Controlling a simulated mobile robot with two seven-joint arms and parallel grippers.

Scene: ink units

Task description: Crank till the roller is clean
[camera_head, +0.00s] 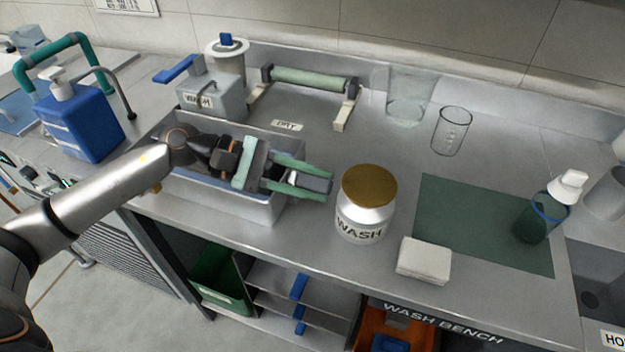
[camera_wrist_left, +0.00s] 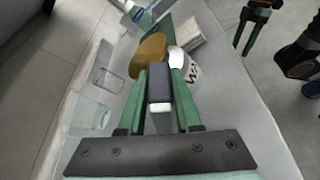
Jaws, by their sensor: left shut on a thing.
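A pale green roller (camera_head: 310,78) lies across a low metal stand at the back of the bench. A grey box labelled WASH (camera_head: 212,98) with a blue crank handle (camera_head: 178,69) stands to its left. My left gripper (camera_head: 305,178) is shut on a small dark grey block, which shows between its green fingers in the left wrist view (camera_wrist_left: 159,84); the block's lower end is pale. It is above the bench, between the grey tray (camera_head: 262,212) and the WASH jar (camera_head: 362,218). My right gripper (camera_wrist_left: 247,32) shows only in the left wrist view, fingers apart and empty.
The jar has a gold lid. A white folded cloth (camera_head: 424,260) lies in front of a dark green mat (camera_head: 480,215) with a green bottle (camera_head: 540,220). Clear glass vessels (camera_head: 451,131) stand behind. A blue pump bottle (camera_head: 80,122) is at left.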

